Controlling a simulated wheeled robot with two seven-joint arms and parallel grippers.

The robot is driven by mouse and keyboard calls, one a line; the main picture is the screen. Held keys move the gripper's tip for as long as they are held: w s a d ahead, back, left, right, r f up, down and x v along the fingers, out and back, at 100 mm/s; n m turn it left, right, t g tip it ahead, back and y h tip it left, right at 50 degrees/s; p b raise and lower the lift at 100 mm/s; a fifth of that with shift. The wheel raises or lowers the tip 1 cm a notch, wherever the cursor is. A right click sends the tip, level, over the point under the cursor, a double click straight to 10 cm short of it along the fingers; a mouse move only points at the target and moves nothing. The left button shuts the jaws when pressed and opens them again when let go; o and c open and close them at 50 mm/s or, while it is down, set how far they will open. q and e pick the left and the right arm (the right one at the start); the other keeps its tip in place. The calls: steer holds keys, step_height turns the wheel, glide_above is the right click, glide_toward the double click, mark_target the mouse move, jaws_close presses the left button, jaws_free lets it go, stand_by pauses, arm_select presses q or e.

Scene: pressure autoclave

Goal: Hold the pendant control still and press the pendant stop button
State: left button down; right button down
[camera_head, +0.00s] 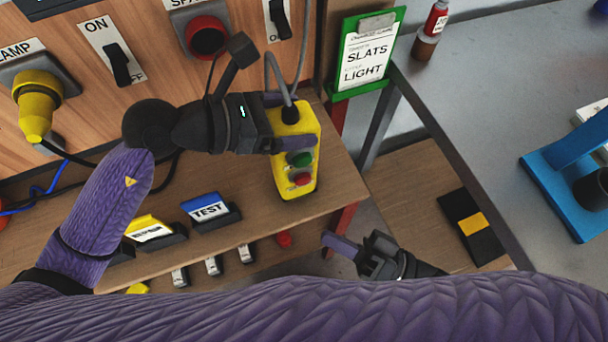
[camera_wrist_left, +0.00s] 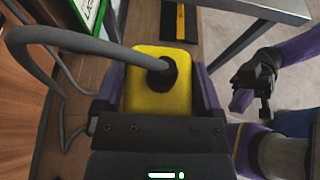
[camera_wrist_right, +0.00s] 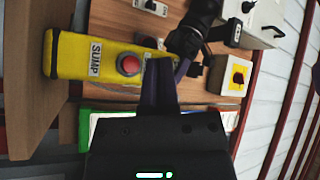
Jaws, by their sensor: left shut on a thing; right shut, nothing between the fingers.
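The yellow pendant control (camera_head: 282,178) hangs from a grey cable, with a green button (camera_head: 299,159) above a red stop button (camera_head: 300,179). My left gripper (camera_head: 284,122) is shut on its upper part, fingers on either side. The left wrist view shows the pendant's top (camera_wrist_left: 158,95) and cable between the fingers. My right gripper (camera_head: 330,240) is shut and empty, below and right of the pendant and apart from it. In the right wrist view, the red button (camera_wrist_right: 129,65) shows beside the SUMP label, just left of the right fingers (camera_wrist_right: 160,66). The green button is not visible there.
A wooden panel with a yellow plug (camera_head: 36,100) and switches stands behind. The shelf bears a blue TEST block (camera_head: 206,208) and a yellow block (camera_head: 150,232). A green-framed clipboard (camera_head: 365,55) hangs right of the pendant. A grey table (camera_head: 470,110) stands at the right.

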mark_target(298, 182)
steer(key=w+a, duration=0.2)
steer(key=w, duration=0.4)
steer(key=shift+w, duration=0.25)
steer(key=shift+w+a, duration=0.1)
steer(key=shift+w, duration=0.05)
stand_by(1.7)
steer(key=shift+w+a, duration=0.1)
steer(key=shift+w, duration=0.15)
steer(key=shift+w+a, duration=0.15)
steer(key=shift+w, duration=0.3)
stand_by(0.7)
steer(key=shift+s, duration=0.1)
steer(key=shift+s+d, duration=0.3)
steer(key=shift+s, duration=0.45)
steer(key=s, duration=0.1)
steer(key=s+d, duration=0.1)
steer(key=s, duration=0.2)
steer(key=shift+s+d, duration=0.25)
steer(key=shift+s, duration=0.15)
